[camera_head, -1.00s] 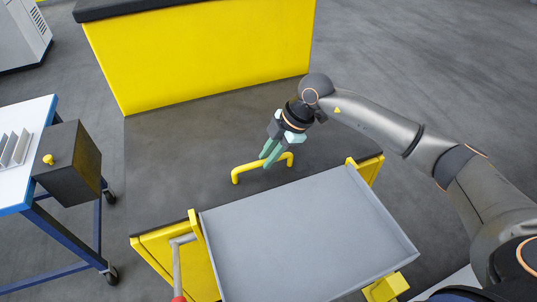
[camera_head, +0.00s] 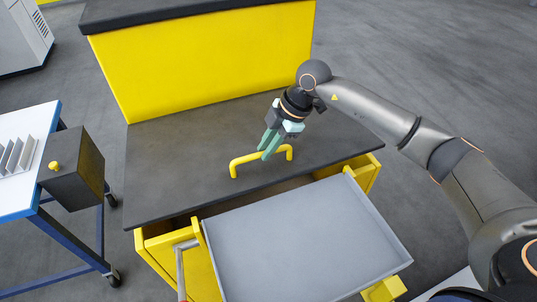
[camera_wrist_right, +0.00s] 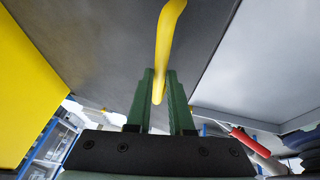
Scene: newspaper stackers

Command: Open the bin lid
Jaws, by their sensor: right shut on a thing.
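The dark bin lid (camera_head: 200,150) lies over a yellow bin (camera_head: 160,250), its front edge raised a little, with a dark gap under it. A yellow bar handle (camera_head: 240,166) stands on the lid near its front edge. My right gripper (camera_head: 268,150) is shut on this handle from above. In the right wrist view the handle (camera_wrist_right: 166,40) runs down between the two green fingers (camera_wrist_right: 160,98) of my right gripper. The lid (camera_wrist_right: 110,45) fills the area behind it. My left gripper is not in view.
A grey tray (camera_head: 300,240) sits close in front of the lid. A taller yellow unit with a dark top (camera_head: 210,55) stands behind. At the left is a blue-framed table (camera_head: 25,200) with a dark box (camera_head: 75,175). Open floor (camera_head: 430,70) lies to the right.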

